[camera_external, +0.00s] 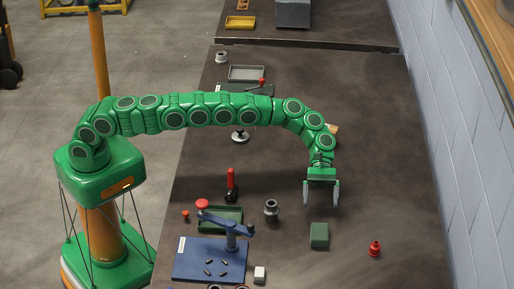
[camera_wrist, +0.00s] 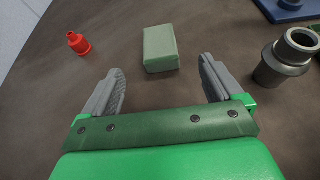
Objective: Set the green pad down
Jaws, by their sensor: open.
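The green pad (camera_external: 319,236) is a small block lying on the dark worktable (camera_external: 390,170). It also shows in the wrist view (camera_wrist: 160,48), beyond my fingertips and roughly centred between them. My gripper (camera_external: 321,196) is open and empty, pointing down above the table, a little behind the pad in the external view. Its two grey fingers (camera_wrist: 162,80) are wide apart in the wrist view. Neither finger appears to touch the pad.
A red knobbed piece (camera_external: 374,249) stands right of the pad. A dark metal cylinder (camera_external: 271,210) stands to its left. Bare table surrounds the pad.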

